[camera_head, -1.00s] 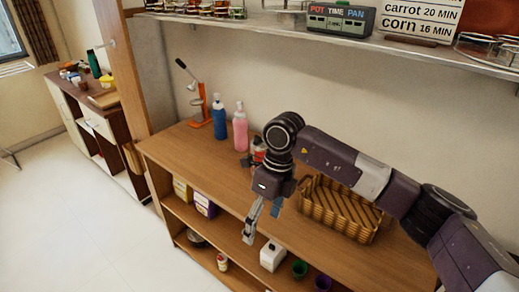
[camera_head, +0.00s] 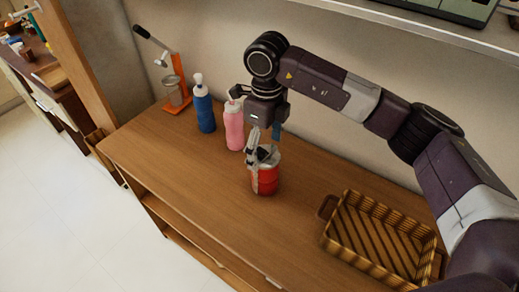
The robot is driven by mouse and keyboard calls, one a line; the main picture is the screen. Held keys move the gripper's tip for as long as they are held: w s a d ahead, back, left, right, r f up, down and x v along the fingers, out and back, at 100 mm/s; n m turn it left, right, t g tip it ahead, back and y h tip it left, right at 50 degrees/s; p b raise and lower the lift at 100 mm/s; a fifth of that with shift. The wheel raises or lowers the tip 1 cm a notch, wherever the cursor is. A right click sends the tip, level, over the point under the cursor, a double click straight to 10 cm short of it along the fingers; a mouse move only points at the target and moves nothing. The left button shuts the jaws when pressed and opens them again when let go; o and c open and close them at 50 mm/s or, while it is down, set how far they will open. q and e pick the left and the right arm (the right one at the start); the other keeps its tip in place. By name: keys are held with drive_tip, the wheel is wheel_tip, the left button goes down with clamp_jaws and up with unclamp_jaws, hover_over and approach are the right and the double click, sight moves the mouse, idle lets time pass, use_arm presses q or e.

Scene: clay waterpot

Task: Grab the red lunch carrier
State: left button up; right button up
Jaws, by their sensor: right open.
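The red lunch carrier (camera_head: 267,181) stands upright on the wooden counter (camera_head: 200,181), a red can-like body with a grey metal top. My right gripper (camera_head: 263,155) points down over its top. Its fingers are open, one in front of the carrier's near side and the other behind. Part of the carrier's top is hidden by the gripper, and I cannot tell whether the fingers touch it. My left gripper is not in view.
A pink bottle (camera_head: 234,129) and a blue bottle (camera_head: 205,112) stand just left of the gripper. An orange juicer press (camera_head: 179,92) stands at the back left. A wicker basket (camera_head: 345,246) lies to the right. The counter's front middle is clear.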

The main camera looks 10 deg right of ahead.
sight(265, 182)
drive_tip(key=shift+w+r, duration=0.1)
drive_tip(key=shift+w, duration=0.1)
wheel_tip(265, 182, down, 2)
drive_tip(key=shift+d+f+p, duration=0.1)
drive_tip(key=shift+p, duration=0.55)
drive_tip(key=shift+s+f+p, duration=0.1)
drive_tip(key=shift+f+p, duration=0.2)
drive_tip(key=f, duration=0.1)
drive_tip(key=f+p, duration=0.1)
drive_tip(key=f, duration=0.1)
drive_tip(key=f+p, duration=0.1)
drive_tip(key=shift+w+f, duration=0.2)
drive_tip(key=shift+w, duration=0.15)
drive_tip(key=shift+f, duration=0.15)
drive_tip(key=c, duration=1.2)
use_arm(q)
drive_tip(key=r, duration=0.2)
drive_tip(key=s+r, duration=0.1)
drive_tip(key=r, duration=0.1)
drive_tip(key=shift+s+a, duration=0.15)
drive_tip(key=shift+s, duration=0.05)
use_arm(e)
drive_tip(key=c, duration=0.6)
drive_tip(key=shift+w, duration=0.1)
